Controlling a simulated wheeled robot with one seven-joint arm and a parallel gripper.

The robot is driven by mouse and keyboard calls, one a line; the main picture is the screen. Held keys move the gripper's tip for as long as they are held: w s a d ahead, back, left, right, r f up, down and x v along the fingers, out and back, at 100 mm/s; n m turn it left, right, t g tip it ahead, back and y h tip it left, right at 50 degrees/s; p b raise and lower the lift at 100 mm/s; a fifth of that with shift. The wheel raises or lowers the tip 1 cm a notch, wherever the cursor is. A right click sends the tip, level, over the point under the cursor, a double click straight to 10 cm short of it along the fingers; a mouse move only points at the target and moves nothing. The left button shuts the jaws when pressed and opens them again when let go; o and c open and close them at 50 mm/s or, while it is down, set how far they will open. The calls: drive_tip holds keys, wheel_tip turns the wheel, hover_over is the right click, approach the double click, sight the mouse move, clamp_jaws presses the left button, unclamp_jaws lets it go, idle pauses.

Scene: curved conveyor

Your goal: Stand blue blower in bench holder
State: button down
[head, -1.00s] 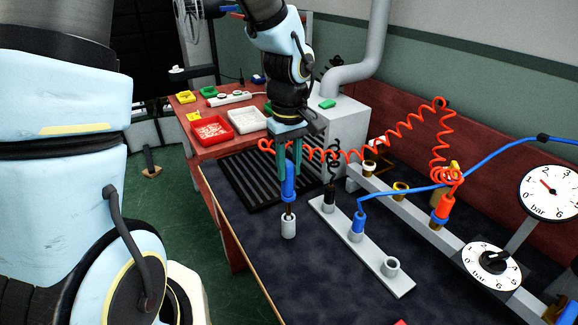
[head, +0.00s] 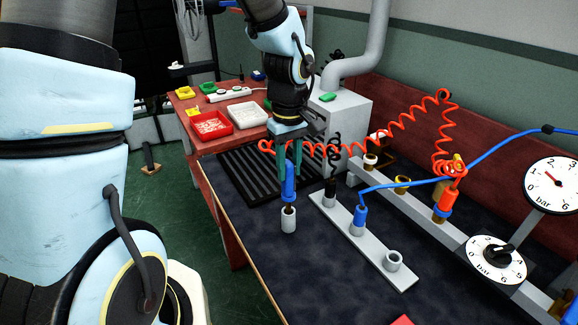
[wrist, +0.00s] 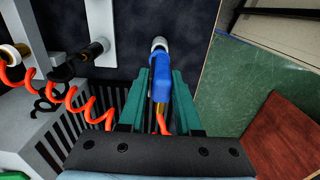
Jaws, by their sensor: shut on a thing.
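The blue blower (head: 289,183) hangs upright below my gripper (head: 290,168), which is shut on its upper part.
A grey rail (head: 375,250) with several sockets stands to the right, with a blue-hosed fitting (head: 360,216) in one. The red coiled hose (head: 408,120) runs behind my gripper to the right. A black grille (head: 245,172) lies behind. The bench front is mostly clear.

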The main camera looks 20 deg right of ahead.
sight(289, 182)
drive_tip(key=shift+f+b, duration=1.9)
drive_tip(key=shift+f, duration=0.45)
drive_tip(key=c, duration=0.5)
unclamp_jaws()
drive_tip(key=shift+r, duration=0.1)
wheel_tip(289, 182, up, 11)
drive_tip(key=shift+f+b, duration=0.1)
drive_tip(key=shift+b, duration=0.25)
drive_tip(key=a+f+m, duration=0.1)
drive_tip(key=a+f, duration=0.1)
drive_tip(key=a, duration=0.6)
drive_tip(key=w+a+f+m+t, duration=0.1)
drive_tip(key=a+f, duration=0.1)
drive_tip(key=a, duration=0.7)
drive_tip(key=a+f+m, duration=0.1)
drive_tip(key=a+f, duration=0.1)
drive_tip(key=a, duration=0.6)
drive_tip(key=shift+w+a+f+t, duration=0.1)
drive_tip(key=shift+w+a+t, duration=0.1)
drive_tip(key=shift+w+t, duration=0.1)
